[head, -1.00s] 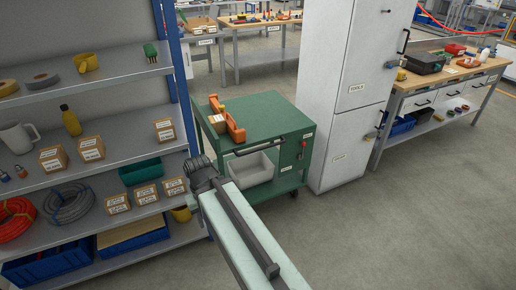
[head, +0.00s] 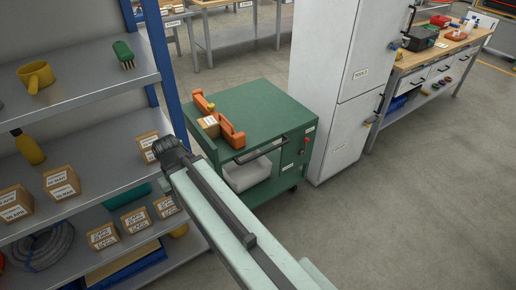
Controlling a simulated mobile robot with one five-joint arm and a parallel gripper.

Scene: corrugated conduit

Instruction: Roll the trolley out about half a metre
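The trolley is a green cabinet cart (head: 270,107) on castors, standing between the shelf rack and the tall white cabinet. A dark bar handle (head: 262,152) runs along its near upper edge. An orange tool caddy (head: 229,135) and a small cardboard box (head: 209,126) sit on its top at the left. A grey bin (head: 248,173) sits in its open lower part. My arm reaches up from the bottom, its dark joint left of the trolley in the picture. No gripper fingers can be made out; whether the arm touches the trolley cannot be told.
The metal shelf rack (head: 95,95) with boxes, a mug and a brush fills the left. The tall white cabinet (head: 345,85) stands close behind the trolley's right side. A workbench (head: 415,62) is further right. The floor (head: 410,220) at the right front is clear.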

